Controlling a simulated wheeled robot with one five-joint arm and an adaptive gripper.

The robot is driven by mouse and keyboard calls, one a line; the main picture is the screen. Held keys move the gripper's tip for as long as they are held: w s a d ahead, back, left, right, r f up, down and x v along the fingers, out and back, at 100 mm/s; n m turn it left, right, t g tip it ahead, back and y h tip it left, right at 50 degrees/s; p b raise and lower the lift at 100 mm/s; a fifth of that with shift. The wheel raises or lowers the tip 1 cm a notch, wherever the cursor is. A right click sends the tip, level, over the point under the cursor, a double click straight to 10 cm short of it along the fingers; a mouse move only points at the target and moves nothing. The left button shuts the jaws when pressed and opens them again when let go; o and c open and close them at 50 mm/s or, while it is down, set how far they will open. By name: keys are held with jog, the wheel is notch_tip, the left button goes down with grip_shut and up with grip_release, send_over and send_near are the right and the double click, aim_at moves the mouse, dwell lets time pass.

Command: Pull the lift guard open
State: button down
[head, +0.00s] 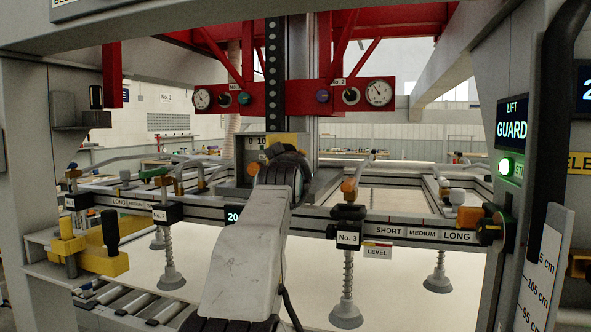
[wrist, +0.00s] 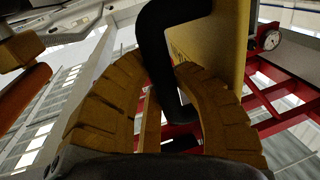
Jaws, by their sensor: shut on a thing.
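In the wrist view my gripper (wrist: 155,76) has two brown ribbed fingers curving in around a black bent handle (wrist: 153,48). The fingers are shut on this handle. The handle joins a yellow panel (wrist: 218,45), which looks like the lift guard. In the head view my arm reaches up the middle and hides the gripper and handle. A bit of yellow panel (head: 284,138) shows just above my arm's dark joint. The lift guard sign (head: 513,122) is on the right post, with a lit green button (head: 505,166) below it.
A crossbeam (head: 413,233) with suction cups hanging below it spans the view. A red gantry frame (head: 340,92) with gauges stands behind. Grey posts stand left and right. A roller bed (head: 140,305) lies low at left, and a pale sheet (head: 405,292) lies under the cups.

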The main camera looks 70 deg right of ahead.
jog(key=shift+s+d, duration=0.1)
jog(key=shift+s, duration=0.25)
jog(key=c, duration=1.5)
grip_release()
jog(key=shift+o, duration=1.4)
jog(key=shift+s, duration=0.1)
jog(key=o, duration=0.3)
jog(key=shift+a, duration=0.2)
jog(key=v, duration=1.2)
